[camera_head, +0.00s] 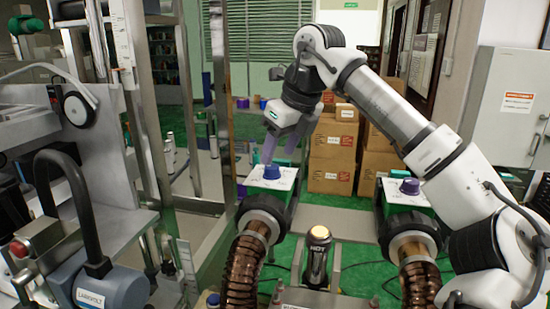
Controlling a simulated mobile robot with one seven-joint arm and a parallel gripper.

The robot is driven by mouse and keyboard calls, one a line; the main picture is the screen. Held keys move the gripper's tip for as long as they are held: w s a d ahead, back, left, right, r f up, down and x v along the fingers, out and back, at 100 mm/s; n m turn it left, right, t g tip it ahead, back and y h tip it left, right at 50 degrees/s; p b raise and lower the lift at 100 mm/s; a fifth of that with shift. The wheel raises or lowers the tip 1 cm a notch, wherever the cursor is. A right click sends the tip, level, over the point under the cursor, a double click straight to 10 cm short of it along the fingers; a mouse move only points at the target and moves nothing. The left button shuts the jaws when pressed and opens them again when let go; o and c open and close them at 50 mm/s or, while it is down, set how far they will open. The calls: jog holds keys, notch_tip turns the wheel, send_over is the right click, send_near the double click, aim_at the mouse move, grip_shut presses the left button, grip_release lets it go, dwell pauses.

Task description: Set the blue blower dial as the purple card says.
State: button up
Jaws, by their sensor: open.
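The blue blower dial (272,172) sits on a white-topped panel (262,184) of the left blower, near the middle of the view. Markings on the panel around the dial are too small to read. My gripper (283,150) points down just above the blue dial. Its two purplish fingers are apart and nothing shows between them. I cannot tell from this view whether a finger touches the dial. A second, purple dial (409,187) sits on a similar panel of the right blower. I cannot make out a purple card with readable writing.
Brown ribbed hoses (243,270) run below the blowers, with a yellow-topped unit marked "HOT" (319,250) between them. Metal machinery (85,190) fills the left. Cardboard boxes (332,155) stand behind, and a white cabinet (510,105) is at the right.

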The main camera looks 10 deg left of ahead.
aim_at(273, 167)
jog(key=shift+p+x, duration=0.3)
jog(key=shift+x, duration=1.75)
jog(key=shift+c, duration=0.4)
jog(key=c, duration=0.9)
